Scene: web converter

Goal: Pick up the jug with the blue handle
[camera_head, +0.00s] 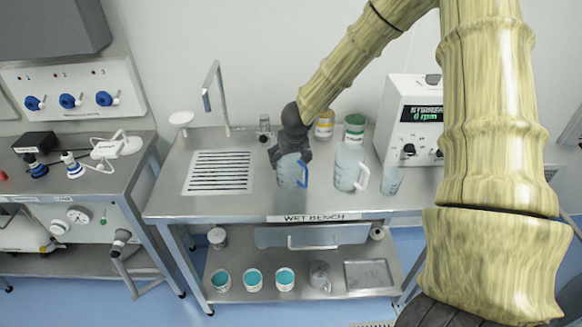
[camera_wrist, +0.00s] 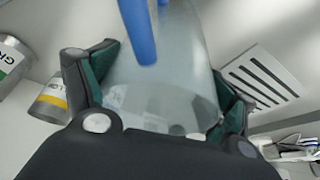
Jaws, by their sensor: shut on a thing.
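The jug with the blue handle (camera_head: 288,173) is a clear, bluish vessel on or just over the wet bench, right of the drain grille. I cannot tell whether its base touches the bench. My gripper (camera_head: 291,152) comes down on it from above and is shut around its body. In the wrist view, the jug (camera_wrist: 165,85) fills the space between the dark green pads of my gripper (camera_wrist: 165,75). Its blue handle (camera_wrist: 139,30) shows at the top of that view, outside the pads.
A similar jug with a white handle (camera_head: 348,166) stands close on the right, with a clear beaker (camera_head: 391,180) beyond it. Yellow-labelled (camera_head: 324,124) and green-labelled (camera_head: 354,128) containers stand behind. A white stirrer box (camera_head: 408,117) stands at the right. The drain grille (camera_head: 219,171) is clear.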

